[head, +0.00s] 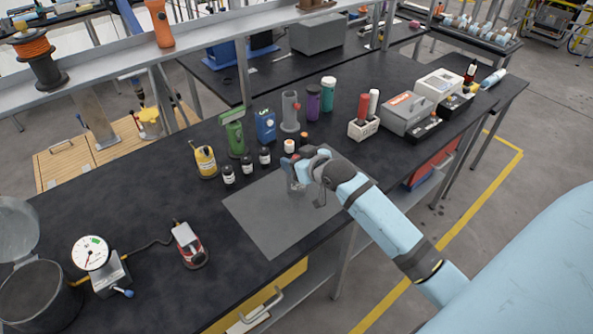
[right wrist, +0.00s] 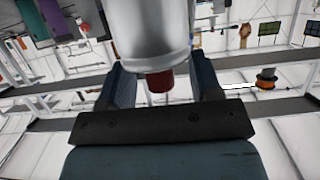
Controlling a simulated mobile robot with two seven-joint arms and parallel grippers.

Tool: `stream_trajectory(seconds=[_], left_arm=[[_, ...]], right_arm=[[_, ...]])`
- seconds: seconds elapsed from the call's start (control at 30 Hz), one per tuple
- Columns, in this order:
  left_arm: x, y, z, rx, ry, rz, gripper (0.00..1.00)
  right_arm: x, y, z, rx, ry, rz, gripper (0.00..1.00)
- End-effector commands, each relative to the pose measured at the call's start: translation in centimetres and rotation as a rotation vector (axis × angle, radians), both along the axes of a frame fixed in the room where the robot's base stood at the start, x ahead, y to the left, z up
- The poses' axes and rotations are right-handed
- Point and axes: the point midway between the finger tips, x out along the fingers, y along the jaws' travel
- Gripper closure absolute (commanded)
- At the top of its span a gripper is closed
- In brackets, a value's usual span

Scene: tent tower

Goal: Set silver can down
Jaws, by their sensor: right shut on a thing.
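My right gripper (head: 297,172) is over the far part of the grey mat (head: 262,225) on the dark bench. It is shut on the silver can (right wrist: 150,35), which shows as a smooth metal cylinder between the two fingers in the right wrist view. In the head view the gripper and wrist hide most of the can. I cannot tell whether it touches the mat. My left gripper is not in view.
A grey cylinder on a stand (head: 290,112) is farther back. The mat's near part is clear. A red-and-grey device (head: 189,245) lies left of it.

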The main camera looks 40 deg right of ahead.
Motion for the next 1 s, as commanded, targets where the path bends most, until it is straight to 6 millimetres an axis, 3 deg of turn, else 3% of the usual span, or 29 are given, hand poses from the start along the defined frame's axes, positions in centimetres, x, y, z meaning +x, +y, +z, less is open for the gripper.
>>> stream_trajectory(seconds=[0.37, 0.77, 0.8, 0.9, 1.0], left_arm=[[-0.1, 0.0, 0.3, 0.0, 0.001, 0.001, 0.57], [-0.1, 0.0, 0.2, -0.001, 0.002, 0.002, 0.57], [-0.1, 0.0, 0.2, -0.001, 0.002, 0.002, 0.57], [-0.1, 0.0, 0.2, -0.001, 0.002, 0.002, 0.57], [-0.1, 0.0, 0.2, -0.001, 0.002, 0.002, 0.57]], right_arm=[[0.0, 0.1, -4.2, 0.001, -0.001, 0.001, 1.0], [0.0, 0.0, -4.7, 0.001, -0.003, 0.001, 1.0], [0.0, 0.0, -4.8, 0.0, -0.001, 0.001, 0.37], [0.0, 0.0, -4.8, 0.0, -0.001, 0.001, 0.16], [0.0, 0.0, -4.8, 0.0, 0.0, 0.001, 0.16]])
